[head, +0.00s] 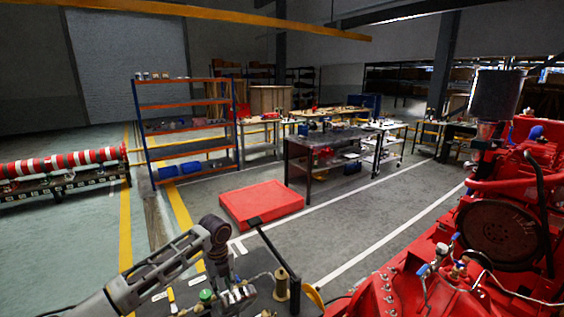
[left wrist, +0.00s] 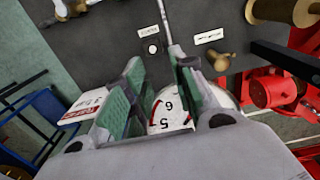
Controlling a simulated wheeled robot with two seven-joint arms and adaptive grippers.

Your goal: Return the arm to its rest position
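My left arm comes in from the lower left in the head view and bends down over a dark workbench. My left gripper (left wrist: 155,65) shows in the left wrist view with its two green-padded fingers apart. A white dial gauge (left wrist: 166,112) with black numbers and red marks shows between and behind the fingers; they do not appear closed on it. The dark bench top (left wrist: 105,42) lies below. My right gripper is in neither view.
A brass spool-like part (head: 281,284) stands on the bench; a small brass fitting (left wrist: 219,60) lies near the gripper. A large red engine (head: 440,265) fills the right. A red platform (head: 262,203) and an orange-and-blue shelf (head: 185,112) stand beyond. Open floor lies between.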

